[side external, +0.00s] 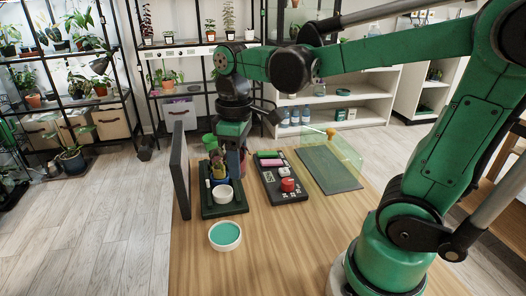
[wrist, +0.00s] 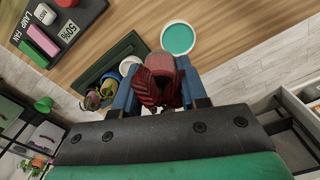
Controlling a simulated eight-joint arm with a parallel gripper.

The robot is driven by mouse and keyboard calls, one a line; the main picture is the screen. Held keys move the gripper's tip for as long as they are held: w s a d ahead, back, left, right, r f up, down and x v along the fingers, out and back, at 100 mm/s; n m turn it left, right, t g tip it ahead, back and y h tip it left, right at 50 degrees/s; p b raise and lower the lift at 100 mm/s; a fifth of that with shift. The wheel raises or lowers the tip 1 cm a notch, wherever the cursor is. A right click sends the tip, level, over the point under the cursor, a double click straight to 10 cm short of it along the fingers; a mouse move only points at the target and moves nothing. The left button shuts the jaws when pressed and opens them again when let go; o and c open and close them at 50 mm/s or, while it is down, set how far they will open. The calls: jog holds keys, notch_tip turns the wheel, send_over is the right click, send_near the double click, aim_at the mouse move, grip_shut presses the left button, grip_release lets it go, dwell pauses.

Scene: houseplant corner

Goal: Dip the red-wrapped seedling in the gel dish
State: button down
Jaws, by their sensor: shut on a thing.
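My gripper (wrist: 160,90) has its two blue fingers closed on the red-wrapped seedling (wrist: 160,66), with dark red leaves below the pale red wrap in the wrist view. In the side view my gripper (side external: 232,165) hangs over the back of the dark green tray (side external: 225,213), and the seedling is hard to make out. The gel dish (side external: 225,236), a round white dish of teal gel, sits on the table in front of the tray. It also shows in the wrist view (wrist: 178,39), apart from the seedling.
A white cup (side external: 222,194) and other plants stand on the tray. A dark upright panel (side external: 180,170) is at its left. A switch box (side external: 283,184) marked LAMP FAN and a dark mat with a clear cover (side external: 330,168) lie to the right. The table front is clear.

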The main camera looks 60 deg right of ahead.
send_over(225, 234)
notch_tip(225, 234, down, 7)
jog(key=shift+s+f, duration=0.1)
jog(key=shift+f, duration=2.4)
jog(key=shift+f, duration=0.5)
jog(key=shift+r, duration=3)
